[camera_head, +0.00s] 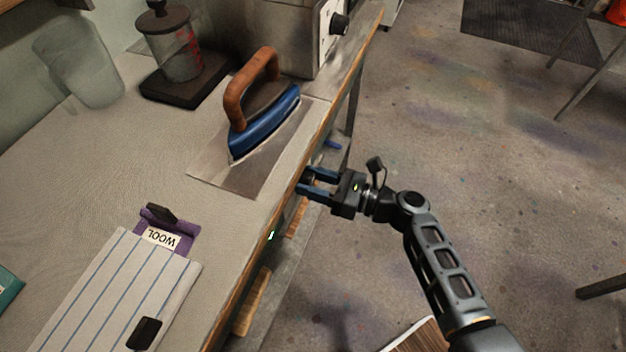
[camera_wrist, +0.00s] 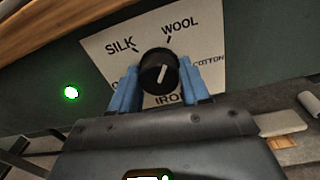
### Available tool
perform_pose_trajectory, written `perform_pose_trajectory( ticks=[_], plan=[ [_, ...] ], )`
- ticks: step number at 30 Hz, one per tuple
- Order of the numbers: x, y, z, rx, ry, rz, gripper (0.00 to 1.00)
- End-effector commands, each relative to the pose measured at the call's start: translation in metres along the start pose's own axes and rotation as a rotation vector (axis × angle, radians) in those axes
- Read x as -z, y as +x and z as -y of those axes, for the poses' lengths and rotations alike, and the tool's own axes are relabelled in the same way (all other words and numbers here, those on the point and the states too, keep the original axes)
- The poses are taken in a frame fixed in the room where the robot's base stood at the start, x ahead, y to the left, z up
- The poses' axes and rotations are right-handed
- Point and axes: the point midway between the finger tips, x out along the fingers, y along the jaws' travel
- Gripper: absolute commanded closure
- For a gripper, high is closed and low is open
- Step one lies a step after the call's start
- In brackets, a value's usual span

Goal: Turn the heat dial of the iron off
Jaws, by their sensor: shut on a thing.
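The heat dial (camera_wrist: 158,74) is a round black knob on a pale plate (camera_wrist: 110,62) marked SILK, WOOL, COTTON and IRON; the label at its left is mostly hidden by a finger. The dial's white mark points up and slightly right, roughly toward WOOL. My gripper (camera_wrist: 161,88) has its blue fingers on both sides of the dial, shut on it. In the head view my gripper (camera_head: 307,181) reaches the bench's front face from the right. The blue iron (camera_head: 263,121) with a wooden handle stands on the bench top above. A green lamp (camera_wrist: 71,93) glows left of the plate.
The bench top (camera_head: 60,190) holds a striped cloth (camera_head: 110,290), a purple WOOL tag (camera_head: 183,238), a glass jar on a dark base (camera_head: 181,88) and a metal box with a black knob (camera_head: 338,24). The floor (camera_head: 480,180) right of the bench is mostly clear.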

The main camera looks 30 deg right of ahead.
Motion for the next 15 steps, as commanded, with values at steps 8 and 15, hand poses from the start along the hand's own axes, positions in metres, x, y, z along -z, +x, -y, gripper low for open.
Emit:
perform_pose_trajectory(
  ticks=[8,15],
  plan=[
    [0.0005,0.0004,-0.0008,-0.002,-0.023,0.0,0.84],
    [0.0016,0.0007,-0.0009,-0.003,-0.14,-0.003,0.84]
  ],
)
